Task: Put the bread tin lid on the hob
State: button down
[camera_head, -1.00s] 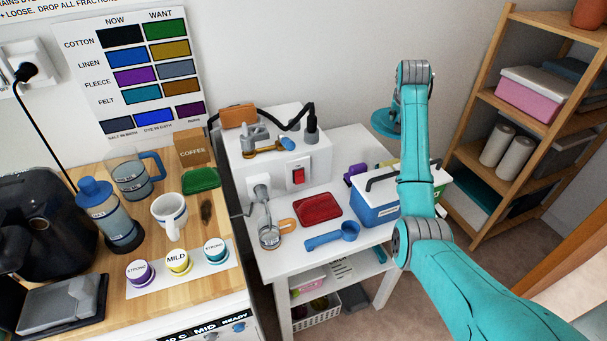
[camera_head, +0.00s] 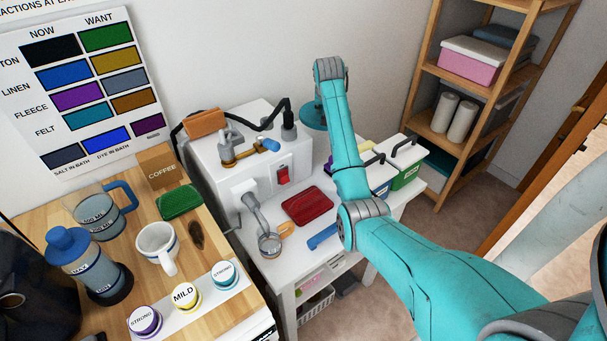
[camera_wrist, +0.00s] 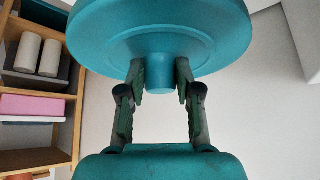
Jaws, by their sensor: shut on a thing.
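The bread tin lid is a round teal disc with a short knob; it fills the top of the wrist view (camera_wrist: 160,35). My gripper (camera_wrist: 158,84) is shut on the lid's knob, one finger on each side. In the head view the lid (camera_head: 312,116) shows partly behind my arm, held up near the wall, behind the white side table. The gripper fingers are hidden there. I cannot make out a hob in either view.
A white side table (camera_head: 270,268) carries a white machine (camera_head: 290,160), a red tray (camera_head: 307,206) and handled boxes. A wooden worktop (camera_head: 130,270) with jug and mug is at left. A wooden shelf rack (camera_head: 437,105) stands right, with open floor (camera_head: 440,270) before it.

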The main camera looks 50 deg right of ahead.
notch_tip(320, 180, down, 12)
jog(key=shift+d+f, duration=0.1)
dwell(0.5)
jog(key=shift+f, duration=0.1)
jog(key=c, duration=0.8)
grip_release()
